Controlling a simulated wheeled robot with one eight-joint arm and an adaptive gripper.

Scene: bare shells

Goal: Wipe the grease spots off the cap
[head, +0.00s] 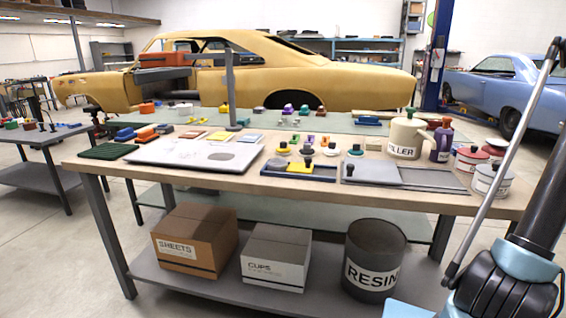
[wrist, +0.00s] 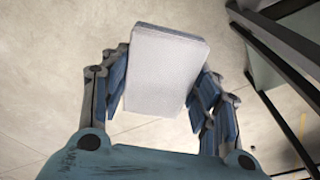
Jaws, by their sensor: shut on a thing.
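My gripper (wrist: 163,82) is shut on a pale grey-white rectangular pad (wrist: 167,68), with blue fingers along its two sides. In the wrist view the pad is above bare floor, clear of the bench. In the head view the gripper and pad are out of sight. A wide white panel (head: 180,151) with a grey rounded patch (head: 220,156) lies on the left part of the workbench. I cannot tell which thing is the cap. No grease spots can be made out at this distance.
The wooden-topped workbench (head: 300,193) carries a blue tray (head: 270,171), a grey tray (head: 435,178), a cream filler can (head: 406,137), a purple bottle (head: 442,143) and lidded tins (head: 491,182). Boxes (head: 275,262) and a resin drum (head: 374,250) fill its lower shelf. Floor in front is clear.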

